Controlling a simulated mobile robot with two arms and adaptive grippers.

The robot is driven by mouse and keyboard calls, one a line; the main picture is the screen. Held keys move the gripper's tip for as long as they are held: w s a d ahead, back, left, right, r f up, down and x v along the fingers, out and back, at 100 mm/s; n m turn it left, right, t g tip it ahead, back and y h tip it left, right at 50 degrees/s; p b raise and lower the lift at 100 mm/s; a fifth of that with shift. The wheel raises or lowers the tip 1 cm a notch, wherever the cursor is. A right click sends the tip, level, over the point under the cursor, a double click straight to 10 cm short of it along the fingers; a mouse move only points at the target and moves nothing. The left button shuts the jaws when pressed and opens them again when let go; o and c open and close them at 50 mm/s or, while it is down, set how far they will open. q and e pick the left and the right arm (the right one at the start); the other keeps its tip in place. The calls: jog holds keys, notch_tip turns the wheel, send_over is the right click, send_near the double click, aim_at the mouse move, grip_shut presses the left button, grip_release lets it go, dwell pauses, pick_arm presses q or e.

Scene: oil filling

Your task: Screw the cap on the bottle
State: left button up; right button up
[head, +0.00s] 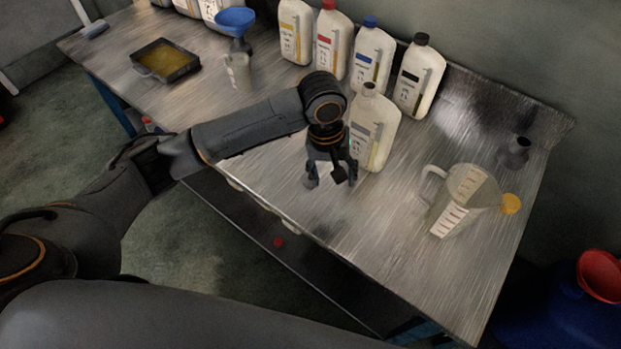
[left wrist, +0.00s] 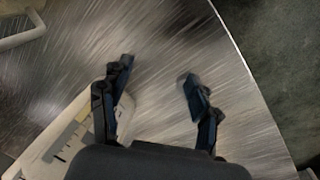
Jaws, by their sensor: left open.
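An open-necked white bottle (head: 384,122) stands upright on the metal workbench (head: 330,225). No cap shows on its neck. Part of its white body also shows at lower left in the left wrist view (left wrist: 50,150). A yellow cap-like piece (head: 511,203) is at the right, beside a clear measuring jug. I cannot tell whether it touches the jug. My left gripper (head: 332,178) points down just in front of the bottle, partly covering its left side. Its fingers (left wrist: 156,70) are open with only bare bench between them. My right gripper is not in view.
The measuring jug (head: 465,200) stands at right. Bottles with red (head: 334,42), blue (head: 373,50) and black (head: 419,75) caps stand along the back. A blue funnel (head: 236,20) and an oil tray (head: 165,61) are at left. The front bench strip is clear.

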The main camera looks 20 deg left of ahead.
pick_arm(q)
jog(key=w+a+r+n+y, duration=0.1)
jog(key=w+a+r+n, duration=0.3)
jog(key=a+r, duration=0.1)
jog(key=shift+w+a+r+y, duration=0.25)
jog(key=shift+w+a+y, duration=0.1)
jog(key=shift+a, duration=0.15)
send_over(310, 181)
jog(key=w, duration=0.1)
jog(key=f, duration=0.8)
jog(key=shift+w+d+f+p, duration=0.1)
jog(key=shift+d+f+p, duration=0.1)
jog(key=shift+f+p, duration=0.15)
jog(key=shift+f, duration=0.1)
